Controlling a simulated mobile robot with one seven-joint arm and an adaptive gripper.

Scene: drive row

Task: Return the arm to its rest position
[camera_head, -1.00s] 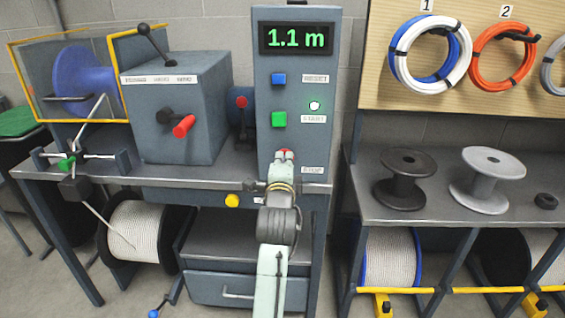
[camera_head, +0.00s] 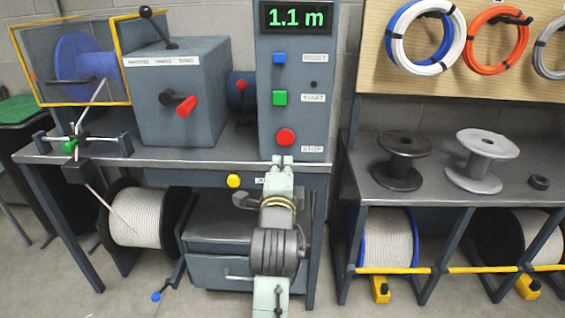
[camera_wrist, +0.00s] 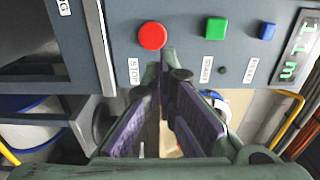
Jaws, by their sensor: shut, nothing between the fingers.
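My pale green arm reaches up from the bottom middle of the head view. My gripper (camera_head: 282,160) is shut and empty, just below the red STOP button (camera_head: 285,137) on the control panel (camera_head: 294,183). In the wrist view the gripper (camera_wrist: 165,55) points at the panel, its tips beside the red button (camera_wrist: 152,36) and apart from it as far as I can tell. The display (camera_head: 297,17) reads 1.1 m. The small lamp (camera_head: 315,84) by the START label is dark.
The bench (camera_head: 200,163) carries a grey machine box (camera_head: 175,90) with levers and a blue drum (camera_head: 85,65). A shelf at right holds a black spool (camera_head: 403,160), a grey spool (camera_head: 480,160) and coils above. Open floor lies in front.

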